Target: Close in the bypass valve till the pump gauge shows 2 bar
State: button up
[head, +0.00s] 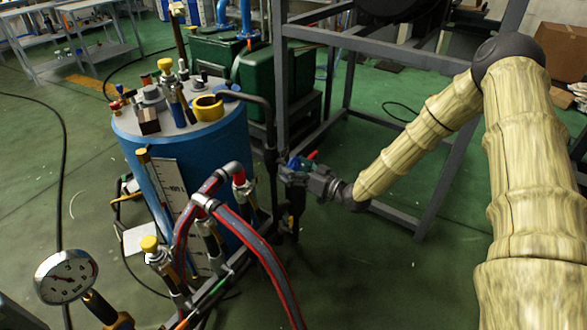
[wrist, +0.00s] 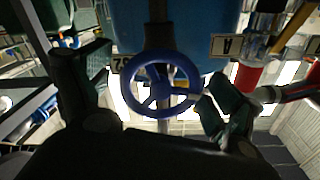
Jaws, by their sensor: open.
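A blue spoked handwheel (wrist: 158,90) is in the middle of the wrist view, on a dark stem in front of the blue tank. I cannot read from its surroundings whether it is the bypass valve. My gripper (wrist: 155,82) is open, with one finger on each side of the wheel; contact is not clear. In the head view my gripper (head: 308,180) is right of the tank, and a bit of blue (head: 294,163) shows beside it. A round white-faced gauge (head: 66,276) stands at the lower left; its needle reading is too small to tell.
The blue tank (head: 178,170) has fittings on its grey top. Red and grey hoses (head: 262,255) run in front of it. A grey metal frame (head: 345,120) stands behind my gripper. A green container (head: 270,85) is at the back. Green floor is open at the left.

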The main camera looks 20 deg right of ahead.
jog(key=v, duration=1.2)
jog(key=shift+f, duration=0.1)
dwell(2.0)
jog(key=s+a+f+m+g+h, duration=0.2)
jog(key=s+a+f+g+h, duration=0.25)
jog(key=s+f, duration=0.75)
jog(key=s+a+f+m+g+h, duration=0.25)
jog(key=s+a+f+g, duration=0.2)
jog(key=s+f, duration=0.7)
jog(key=s+d+f+g+h, duration=0.25)
jog(key=s+g+h, duration=0.2)
jog(key=s, duration=1.05)
notch_tip(320, 180, up, 13)
jog(key=p, duration=1.3)
jog(key=shift+s+a+g+p, duration=0.2)
jog(key=shift+s+g+p, duration=0.1)
jog(key=shift+g+p, duration=0.05)
jog(key=shift+r+y, duration=0.1)
jog(key=shift+y, duration=0.15)
